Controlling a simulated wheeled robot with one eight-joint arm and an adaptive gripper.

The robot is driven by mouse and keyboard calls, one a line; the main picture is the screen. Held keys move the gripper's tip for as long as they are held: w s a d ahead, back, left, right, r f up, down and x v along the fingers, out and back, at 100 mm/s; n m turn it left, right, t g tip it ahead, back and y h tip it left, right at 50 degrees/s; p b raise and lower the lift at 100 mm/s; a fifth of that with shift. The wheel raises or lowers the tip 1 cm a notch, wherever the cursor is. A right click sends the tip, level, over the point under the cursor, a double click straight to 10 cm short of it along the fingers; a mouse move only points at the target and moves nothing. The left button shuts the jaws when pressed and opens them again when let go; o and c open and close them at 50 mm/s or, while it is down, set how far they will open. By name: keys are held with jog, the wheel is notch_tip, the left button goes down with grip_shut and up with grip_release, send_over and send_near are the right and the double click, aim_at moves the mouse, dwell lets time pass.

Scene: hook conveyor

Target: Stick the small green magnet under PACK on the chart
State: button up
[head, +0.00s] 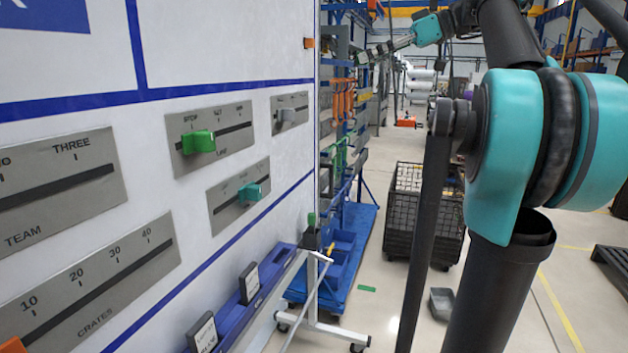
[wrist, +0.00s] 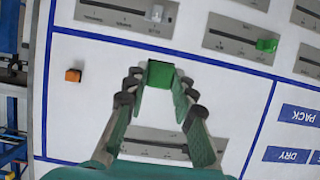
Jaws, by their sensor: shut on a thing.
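The small green magnet (wrist: 160,74) is a dark green block between my gripper's fingertips in the wrist view. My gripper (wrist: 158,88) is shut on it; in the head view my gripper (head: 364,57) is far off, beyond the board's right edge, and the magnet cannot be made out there. In the wrist view, which shows the board upside down, the blue PACK label (wrist: 298,114) is at the right edge, beyond a vertical blue line. The blue DRY label (wrist: 288,155) lies below it in the picture. The magnet appears in front of the board's white surface; contact cannot be told.
Grey slider panels are on the board, with a bright green knob (head: 198,142), a teal knob (head: 253,192) and a white knob (wrist: 155,13). An orange magnet (wrist: 72,75) sits near the board's edge. A blue tray (head: 260,295) runs along the bottom. A black wire cart (head: 408,215) stands behind.

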jog(key=s+d, duration=0.3)
jog(key=d, duration=0.5)
jog(key=shift+d, duration=0.4)
jog(key=shift+s+a, duration=0.1)
jog(key=shift+a, duration=0.05)
